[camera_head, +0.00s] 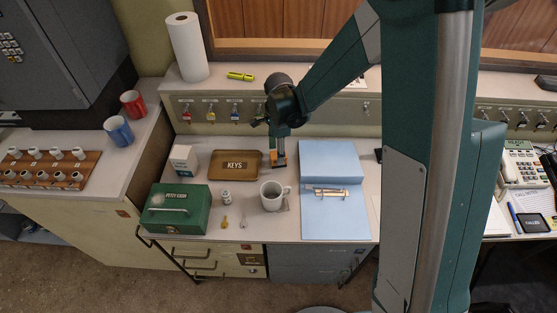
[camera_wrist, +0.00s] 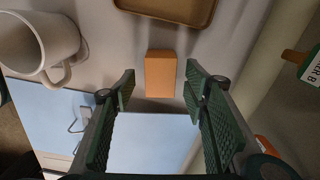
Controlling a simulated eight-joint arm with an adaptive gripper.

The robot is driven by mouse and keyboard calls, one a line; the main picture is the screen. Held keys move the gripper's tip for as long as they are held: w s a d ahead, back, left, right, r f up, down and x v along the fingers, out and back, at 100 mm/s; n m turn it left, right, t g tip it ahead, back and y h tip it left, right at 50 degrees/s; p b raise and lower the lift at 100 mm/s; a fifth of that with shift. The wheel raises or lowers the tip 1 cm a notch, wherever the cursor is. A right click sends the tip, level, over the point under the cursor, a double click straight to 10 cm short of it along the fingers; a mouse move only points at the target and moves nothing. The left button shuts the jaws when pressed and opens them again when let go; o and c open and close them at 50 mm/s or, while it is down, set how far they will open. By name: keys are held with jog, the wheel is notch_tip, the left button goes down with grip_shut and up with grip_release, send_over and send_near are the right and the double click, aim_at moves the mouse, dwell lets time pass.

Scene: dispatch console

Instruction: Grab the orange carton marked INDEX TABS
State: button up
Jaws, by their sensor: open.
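A small orange carton (camera_wrist: 160,73) lies on the desk in the wrist view, between and just beyond my fingertips. No marking on it can be read from here. In the head view only a sliver of the orange carton (camera_head: 273,156) shows, mostly hidden behind my gripper (camera_head: 279,162). My gripper points down at the desk between the brown KEYS tray and the blue folder. In the wrist view my gripper (camera_wrist: 160,88) is open, with one finger on each side of the carton's line and nothing held.
The KEYS tray (camera_head: 235,165) lies left of the carton, and the white mug (camera_head: 271,196) stands in front. The blue folder (camera_head: 331,161) is close on the right. A green cash box (camera_head: 176,209) and white carton (camera_head: 184,158) stand farther left. Key hooks line the back panel (camera_head: 325,111).

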jog(key=shift+f+b, duration=0.35)
jog(key=shift+f, duration=1.4)
jog(key=c, duration=1)
